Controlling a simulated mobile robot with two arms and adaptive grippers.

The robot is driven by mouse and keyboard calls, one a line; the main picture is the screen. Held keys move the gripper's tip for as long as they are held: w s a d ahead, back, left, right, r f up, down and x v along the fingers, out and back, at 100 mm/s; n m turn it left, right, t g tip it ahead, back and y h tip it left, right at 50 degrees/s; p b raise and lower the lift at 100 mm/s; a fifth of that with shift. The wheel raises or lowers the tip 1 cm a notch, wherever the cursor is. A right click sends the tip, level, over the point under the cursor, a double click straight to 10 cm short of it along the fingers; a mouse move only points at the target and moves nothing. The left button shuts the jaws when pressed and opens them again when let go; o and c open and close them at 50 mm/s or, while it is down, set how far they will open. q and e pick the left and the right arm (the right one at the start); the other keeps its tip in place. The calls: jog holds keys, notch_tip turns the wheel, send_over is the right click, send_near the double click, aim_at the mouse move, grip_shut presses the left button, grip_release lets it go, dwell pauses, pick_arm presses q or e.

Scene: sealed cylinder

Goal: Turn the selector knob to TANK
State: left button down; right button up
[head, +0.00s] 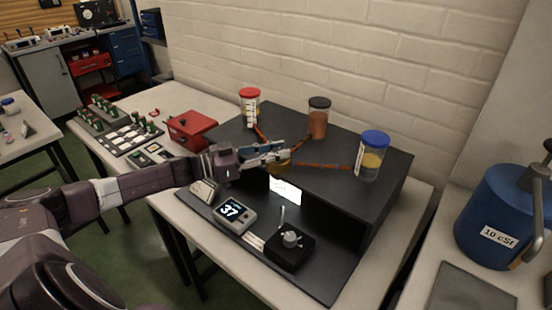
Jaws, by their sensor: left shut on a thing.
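My left gripper (285,150) reaches in from the left over the black raised stand (330,160). It is shut at the spot where the orange tubes meet, apparently on the selector knob, which the fingers mostly hide. A yellow-brown part (279,169) shows just below the fingers. The knob's markings and pointing direction cannot be read. Jars with a red lid (249,94), a dark lid (319,103) and a blue lid (375,138) stand around it on the stand. My right gripper is not in view.
In front are a display reading 37 (233,211), a black box with a round silver dial (291,238) and a white lit panel (286,189). A red box (192,127) stands at left. A blue tank marked 10 cSt (498,205) is at right.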

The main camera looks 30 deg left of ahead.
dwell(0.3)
pick_arm(q)
jog(key=c, duration=2.2)
grip_release()
jog(key=o, duration=0.5)
jog(key=shift+w+d+f, duration=0.1)
jog(key=shift+w+d, duration=0.1)
jog(key=shift+s, duration=0.1)
jog(key=shift+a+v, duration=0.25)
jog(key=shift+v, duration=5.7)
